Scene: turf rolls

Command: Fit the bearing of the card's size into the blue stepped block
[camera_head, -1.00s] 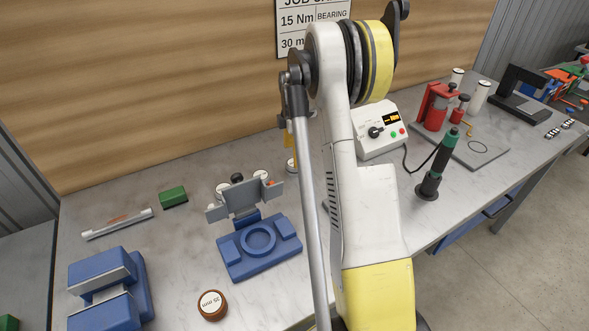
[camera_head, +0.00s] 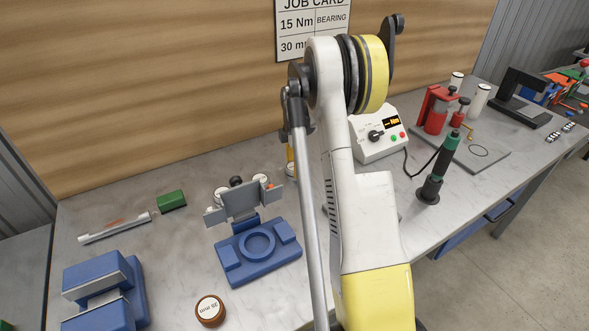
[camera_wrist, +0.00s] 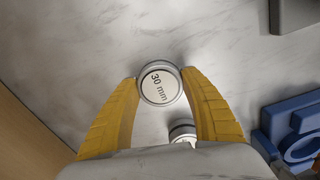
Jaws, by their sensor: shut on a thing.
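My gripper (camera_wrist: 158,88) is shut on a round disc-like bearing (camera_wrist: 160,84) labelled 30 mm, with a yellow finger on each side of it. The bearing is over the grey marbled bench. In the head view my arm hides most of the gripper; a yellow finger (camera_head: 291,163) shows beside the arm link. The blue stepped block (camera_head: 231,264) with its round ringed seat stands to the left of my arm, and its edge also shows at the right of the wrist view (camera_wrist: 270,122).
A grey upright plate (camera_head: 240,205) stands behind the block, with round pieces behind it. Another round piece (camera_wrist: 183,132) is near my gripper. A brown-rimmed labelled disc (camera_head: 210,310), a blue vise (camera_head: 100,285) and a green box (camera_head: 171,200) are left. A green-handled driver (camera_head: 437,165) stands right.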

